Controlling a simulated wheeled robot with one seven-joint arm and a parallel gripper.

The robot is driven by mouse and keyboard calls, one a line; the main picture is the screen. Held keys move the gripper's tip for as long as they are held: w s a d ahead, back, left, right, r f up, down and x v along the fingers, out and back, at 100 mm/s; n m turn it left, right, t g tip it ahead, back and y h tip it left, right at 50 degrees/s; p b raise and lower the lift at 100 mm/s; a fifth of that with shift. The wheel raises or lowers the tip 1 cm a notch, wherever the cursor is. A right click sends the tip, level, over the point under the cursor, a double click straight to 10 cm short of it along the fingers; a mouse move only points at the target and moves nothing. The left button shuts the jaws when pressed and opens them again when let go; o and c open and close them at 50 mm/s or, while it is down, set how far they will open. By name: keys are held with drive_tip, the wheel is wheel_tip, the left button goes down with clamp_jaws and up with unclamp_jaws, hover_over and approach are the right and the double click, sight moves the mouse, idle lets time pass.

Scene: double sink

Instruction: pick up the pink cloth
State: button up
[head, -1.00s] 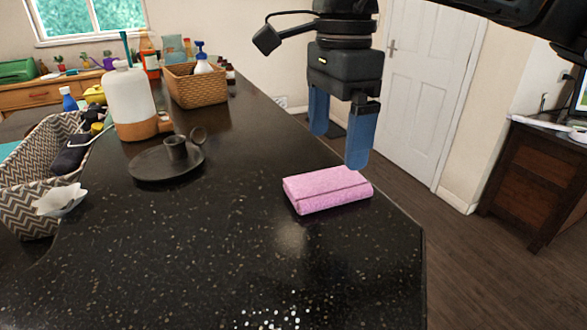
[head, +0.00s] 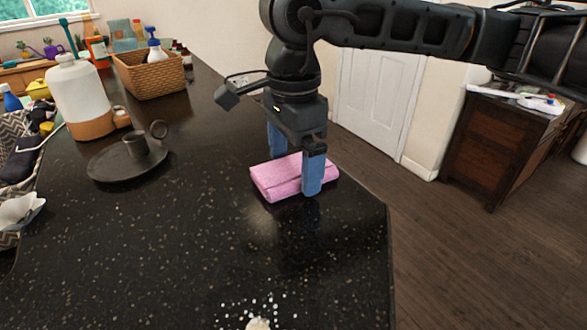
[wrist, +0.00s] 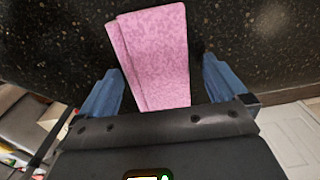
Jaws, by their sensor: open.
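The pink cloth (head: 275,180) is a folded, flat bundle lying on the dark speckled counter near its right edge. My gripper (head: 296,172) is down at the cloth in the head view, with one blue finger on its far side and one on its near side. In the wrist view the cloth (wrist: 158,60) lies between the two open blue fingers (wrist: 163,85), with a gap visible on each side. The finger tips hide part of the cloth in the head view.
A dark candle holder (head: 128,160) stands left of the cloth, with a white and tan dispenser (head: 78,95) behind it. A wicker basket (head: 150,75) holds bottles farther back. The counter (head: 190,250) in front is mostly clear, with small white specks near the bottom.

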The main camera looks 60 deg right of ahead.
sight(294, 166)
drive_tip(key=shift+c, duration=0.3)
drive_tip(key=c, duration=1.1)
drive_tip(key=shift+o, duration=0.2)
drive_tip(key=shift+r, duration=0.15)
drive_tip(key=shift+r+b, duration=0.3)
drive_tip(key=shift+r, duration=0.25)
wheel_tip(294, 166, up, 3)
drive_tip(key=shift+f+b, duration=0.2)
drive_tip(key=shift+b, duration=0.2)
drive_tip(key=s+d+r+b, duration=0.2)
drive_tip(key=s+d+r, duration=0.5)
drive_tip(key=s, duration=0.2)
drive_tip(key=shift+d, duration=0.25)
